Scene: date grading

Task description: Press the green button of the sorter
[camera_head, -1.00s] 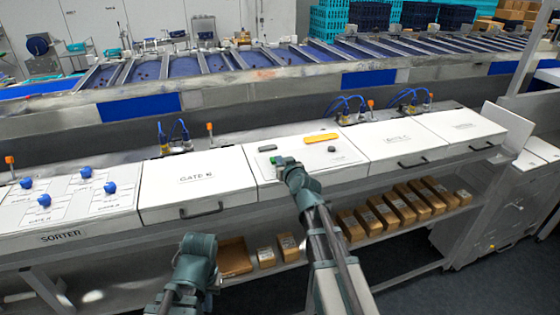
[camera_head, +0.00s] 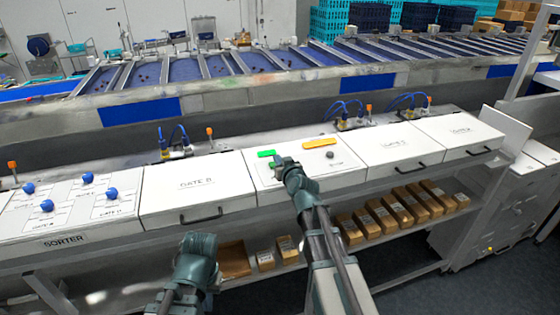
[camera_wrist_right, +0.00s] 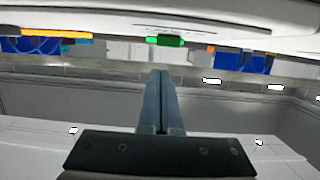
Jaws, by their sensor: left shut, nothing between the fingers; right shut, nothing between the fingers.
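The sorter (camera_head: 65,241) is a long white bench. On its middle panel (camera_head: 352,175) a flat green bar (camera_head: 266,153) is lit bright green. My right gripper (camera_head: 281,163) is shut and empty, its tips at the panel just below and right of that bar. The tips cover a small patch of panel, so I cannot tell whether they touch a button there. In the right wrist view a green block (camera_wrist_right: 165,41) shows beyond the shut fingers (camera_wrist_right: 160,75). My left gripper (camera_head: 199,240) is shut and empty, low in front of the bench.
An orange bar (camera_head: 320,142) and a dark round knob (camera_head: 330,155) are right of my right gripper. White lidded gates stand on both sides, with blue knobs (camera_head: 87,178) at left. Brown boxes (camera_head: 378,213) fill the shelf below.

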